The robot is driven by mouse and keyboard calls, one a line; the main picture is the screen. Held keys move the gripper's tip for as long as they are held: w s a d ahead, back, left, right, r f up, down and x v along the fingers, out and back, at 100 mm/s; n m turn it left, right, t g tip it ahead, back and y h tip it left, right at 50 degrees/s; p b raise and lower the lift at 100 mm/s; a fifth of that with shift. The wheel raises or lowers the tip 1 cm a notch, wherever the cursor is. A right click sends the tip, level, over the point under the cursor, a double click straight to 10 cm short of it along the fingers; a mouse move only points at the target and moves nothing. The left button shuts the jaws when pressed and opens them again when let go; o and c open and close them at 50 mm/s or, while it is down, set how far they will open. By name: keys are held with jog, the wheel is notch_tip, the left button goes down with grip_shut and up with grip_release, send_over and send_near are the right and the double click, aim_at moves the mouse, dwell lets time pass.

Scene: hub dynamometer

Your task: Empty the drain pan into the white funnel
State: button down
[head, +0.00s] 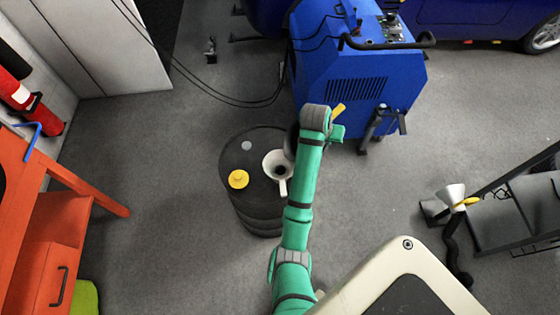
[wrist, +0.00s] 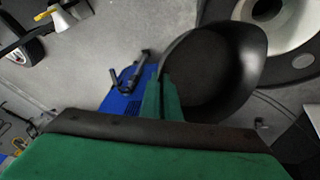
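The drain pan (wrist: 205,75) is a dark round pan with a pouring lip. In the wrist view it is beside the white funnel (wrist: 305,15), its lip close to the funnel's rim. My gripper (wrist: 164,92) is shut on the pan's near wall. I cannot make out any liquid in the pan. In the head view the funnel (head: 275,162) stands in the top of a black drum (head: 258,205). There my arm hides most of the pan, and only a dark sliver (head: 292,140) shows between my wrist and the funnel.
A yellow cap (head: 238,179) sits on the drum top. A blue machine (head: 355,75) stands just behind my wrist. An orange cabinet (head: 50,235) is at the left. A black rack (head: 510,215) and a second pale funnel (head: 452,193) are at the right. Cables cross the floor behind the drum.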

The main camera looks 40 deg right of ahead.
jog(key=s+d+f+y+p, duration=0.1)
jog(key=d+f+y+p, duration=0.1)
jog(key=d+f+y, duration=0.4)
jog(key=shift+s+d+f+m+t, duration=0.3)
jog(key=shift+d+f+m, duration=0.1)
jog(key=shift+d+f, duration=1.2)
